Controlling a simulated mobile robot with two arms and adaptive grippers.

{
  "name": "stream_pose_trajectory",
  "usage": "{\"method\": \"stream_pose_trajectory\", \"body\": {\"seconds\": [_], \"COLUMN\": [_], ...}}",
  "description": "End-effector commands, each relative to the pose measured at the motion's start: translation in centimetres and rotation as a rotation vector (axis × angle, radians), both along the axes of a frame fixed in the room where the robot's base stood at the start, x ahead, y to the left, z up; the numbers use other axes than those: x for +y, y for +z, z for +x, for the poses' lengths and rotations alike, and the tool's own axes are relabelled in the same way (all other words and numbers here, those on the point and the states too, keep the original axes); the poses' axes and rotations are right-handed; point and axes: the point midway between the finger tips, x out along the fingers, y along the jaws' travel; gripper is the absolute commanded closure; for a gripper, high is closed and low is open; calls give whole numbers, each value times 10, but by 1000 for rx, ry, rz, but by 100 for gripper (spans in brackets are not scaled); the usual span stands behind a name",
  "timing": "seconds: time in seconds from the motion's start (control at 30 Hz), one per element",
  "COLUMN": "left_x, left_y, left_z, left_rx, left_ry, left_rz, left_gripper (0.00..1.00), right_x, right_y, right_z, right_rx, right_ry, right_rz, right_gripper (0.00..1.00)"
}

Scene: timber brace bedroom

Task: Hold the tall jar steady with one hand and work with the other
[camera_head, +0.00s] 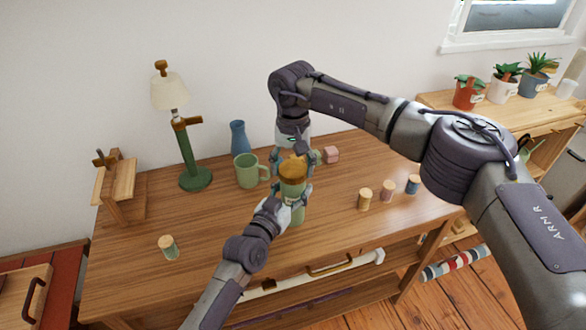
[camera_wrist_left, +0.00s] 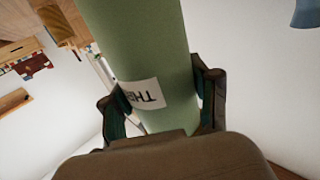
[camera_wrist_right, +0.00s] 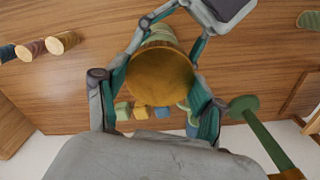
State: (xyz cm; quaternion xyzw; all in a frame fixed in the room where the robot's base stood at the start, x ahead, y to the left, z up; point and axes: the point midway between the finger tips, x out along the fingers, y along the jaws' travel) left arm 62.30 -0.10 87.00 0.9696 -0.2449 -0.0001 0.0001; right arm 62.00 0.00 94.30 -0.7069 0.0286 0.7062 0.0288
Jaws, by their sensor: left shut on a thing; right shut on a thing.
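The tall jar (camera_head: 291,190) is green and stands upright on the wooden table. A white label with dark letters shows on it in the left wrist view (camera_wrist_left: 145,94). Its round brown lid (camera_head: 293,164) sits at the top; I cannot tell whether it is seated or loose. My left gripper (camera_head: 284,202) is shut on the jar's body from the front, one finger on each side. My right gripper (camera_head: 293,158) comes from above and is shut on the lid, which fills the space between its fingers in the right wrist view (camera_wrist_right: 160,84).
A green mug (camera_head: 246,171), a blue vase (camera_head: 239,138) and a lamp (camera_head: 187,150) stand behind left. Several small corked jars are on the table, including one at front left (camera_head: 168,247) and one at right (camera_head: 365,199). A pink block (camera_head: 330,154) lies behind right. The front-middle tabletop is clear.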

Motion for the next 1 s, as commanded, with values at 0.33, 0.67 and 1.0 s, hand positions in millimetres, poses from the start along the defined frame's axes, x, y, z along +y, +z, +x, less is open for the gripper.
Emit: {"method": "stream_pose_trajectory", "body": {"seconds": [0.33, 0.67, 1.0], "left_x": [0, 0, 0], "left_y": [0, 0, 0], "left_z": [0, 0, 0], "left_rx": [1, 1, 1], "left_ry": [0, 0, 0], "left_rz": [0, 0, 0], "left_gripper": [100, 100, 100], "right_x": [0, 0, 0], "right_y": [9, 14, 49], "right_z": [0, 0, 0], "right_rx": [0, -1, -1], "right_ry": [0, -1, 0], "right_rz": [0, 0, 0], "right_gripper": [73, 73, 73]}}
